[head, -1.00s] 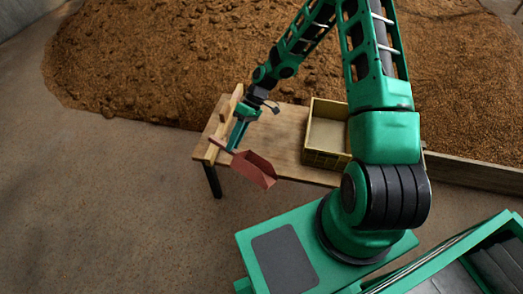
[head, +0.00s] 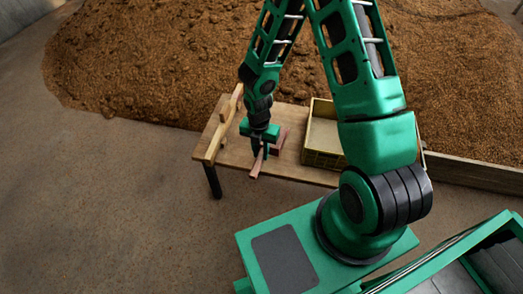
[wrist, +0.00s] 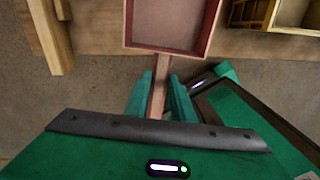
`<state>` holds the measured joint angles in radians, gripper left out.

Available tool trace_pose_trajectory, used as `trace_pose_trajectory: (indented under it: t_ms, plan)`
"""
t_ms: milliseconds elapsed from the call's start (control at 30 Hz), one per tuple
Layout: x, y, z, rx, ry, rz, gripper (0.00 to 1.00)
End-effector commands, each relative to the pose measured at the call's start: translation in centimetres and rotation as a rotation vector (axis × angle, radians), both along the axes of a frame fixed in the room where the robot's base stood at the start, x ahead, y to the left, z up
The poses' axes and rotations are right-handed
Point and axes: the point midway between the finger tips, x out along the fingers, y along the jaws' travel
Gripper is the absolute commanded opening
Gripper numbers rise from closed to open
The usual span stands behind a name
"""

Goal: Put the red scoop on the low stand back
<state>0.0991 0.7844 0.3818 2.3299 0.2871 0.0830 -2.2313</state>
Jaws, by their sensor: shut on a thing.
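The red scoop shows in the head view (head: 257,167) below my gripper and over the low wooden stand (head: 234,149). In the wrist view the scoop's open tray (wrist: 168,25) points away from me, and its handle runs back between my fingers. My gripper (head: 262,151) is shut on that handle; the fingers also show in the wrist view (wrist: 160,98). The scoop looks roughly level. I cannot tell whether it touches the stand top. My arm hides part of the scoop in the head view.
A yellow crate (head: 310,152) stands on the stand right of the scoop. A wooden rail (head: 222,127) runs along the stand's left end. A large heap of brown grain (head: 150,65) lies behind. The concrete floor (head: 110,210) in front is bare.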

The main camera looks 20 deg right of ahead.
Motion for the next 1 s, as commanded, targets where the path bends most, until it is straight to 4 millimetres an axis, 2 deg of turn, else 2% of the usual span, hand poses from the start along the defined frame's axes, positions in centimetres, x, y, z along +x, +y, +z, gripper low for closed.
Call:
trace_pose_trajectory:
  t_ms: [133, 367, 1000]
  plan:
    - [0.1, -0.7, 0.3, 0.019, -0.022, 0.091, 0.0]
    - [0.1, -0.8, -0.2, 0.026, -0.026, 0.125, 0.0]
    - [0.1, -0.8, -5.5, 0.027, -0.025, 0.122, 0.0]
